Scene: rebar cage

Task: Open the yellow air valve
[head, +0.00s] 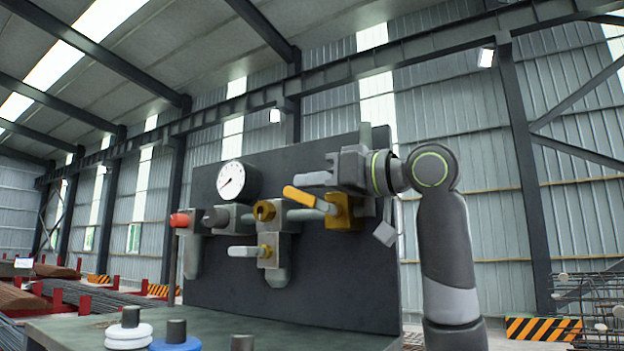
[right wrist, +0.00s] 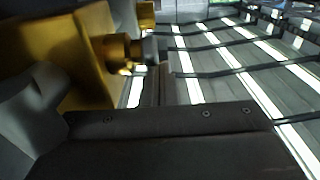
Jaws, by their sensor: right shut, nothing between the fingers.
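The yellow air valve (head: 342,214) is a yellow block on the upright dark panel, at the panel's right side in the head view. Its yellow lever (head: 299,196) points left, roughly level and slightly tilted, joined by a grey stem. My right gripper (head: 303,179) is shut and empty, its fingers pointing left just above the lever. Whether they touch it I cannot tell. In the right wrist view a large yellow block (right wrist: 72,60) with a yellow and grey fitting fills the upper left, close to a grey gripper part. My left gripper is not in view.
The dark panel (head: 330,285) also holds a gauge (head: 238,181), a red knob (head: 181,220), a yellow ring fitting (head: 264,211) and a lower valve with a pale lever (head: 242,251). Discs with dark pegs (head: 128,335) stand on the table (head: 60,330) in front.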

